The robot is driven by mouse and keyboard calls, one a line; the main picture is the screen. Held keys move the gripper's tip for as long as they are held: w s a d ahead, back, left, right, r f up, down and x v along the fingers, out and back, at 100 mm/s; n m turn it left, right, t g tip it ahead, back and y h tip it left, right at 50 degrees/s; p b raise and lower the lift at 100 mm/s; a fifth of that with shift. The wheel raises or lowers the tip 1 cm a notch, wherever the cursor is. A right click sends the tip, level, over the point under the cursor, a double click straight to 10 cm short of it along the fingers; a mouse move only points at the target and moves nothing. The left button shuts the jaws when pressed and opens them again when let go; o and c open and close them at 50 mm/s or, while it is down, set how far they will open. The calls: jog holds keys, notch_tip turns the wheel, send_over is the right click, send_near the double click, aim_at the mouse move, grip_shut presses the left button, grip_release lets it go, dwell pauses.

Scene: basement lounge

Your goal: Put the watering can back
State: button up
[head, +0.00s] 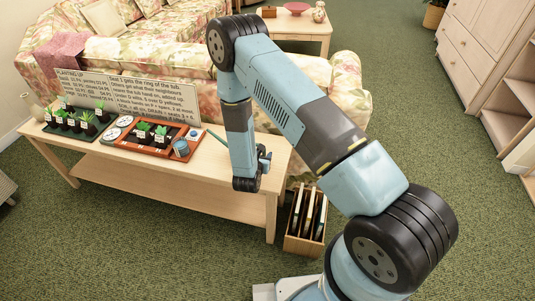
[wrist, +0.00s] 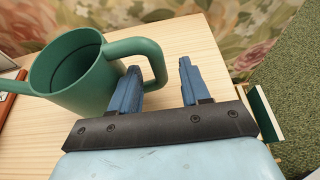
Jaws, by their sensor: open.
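The green watering can (wrist: 85,82) stands upright on the wooden table (wrist: 185,38), at the left of the wrist view, with its looped handle toward my gripper. In the head view only its thin green spout (head: 216,138) shows clearly; my arm hides the body. My gripper (wrist: 160,66) is open at the handle. Its left finger overlaps the handle loop and its right finger is beyond the handle's outer side, so the handle's outer part appears between the fingers. I cannot tell whether they touch. My gripper is low over the table's right end in the head view (head: 265,158).
An orange tray (head: 133,146) with potted plants and a blue pot (head: 181,147) is left of the can. A dark tray (head: 66,131) of seedlings and a sign (head: 125,97) share the table. A crate (head: 292,244) stands on the floor at right; a floral sofa (head: 345,85) is behind.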

jog(key=v, duration=0.8)
jog(key=shift+s+a+r, duration=0.1)
jog(key=shift+s+r, duration=0.05)
jog(key=shift+s, duration=0.05)
jog(key=d+r+m+g+h, duration=0.4)
jog(key=d+r+m, duration=0.45)
jog(key=r, duration=0.55)
jog(key=d+r+m+g+h, duration=0.4)
jog(key=d+r+m, duration=0.45)
jog(key=r, duration=0.65)
jog(key=s+d+r+m+y, duration=0.2)
jog(key=s+r+m+y, duration=0.4)
jog(key=s+r, duration=0.5)
jog(key=s+d+r+m+y, duration=0.2)
jog(key=s+r+m+y, duration=0.4)
jog(key=s+r, duration=0.5)
jog(key=m, duration=0.2)
jog(key=shift+s+r+m+t+y, duration=0.3)
jog(key=shift+s+r+m+t, duration=0.05)
jog(key=shift+s+m+t, duration=0.05)
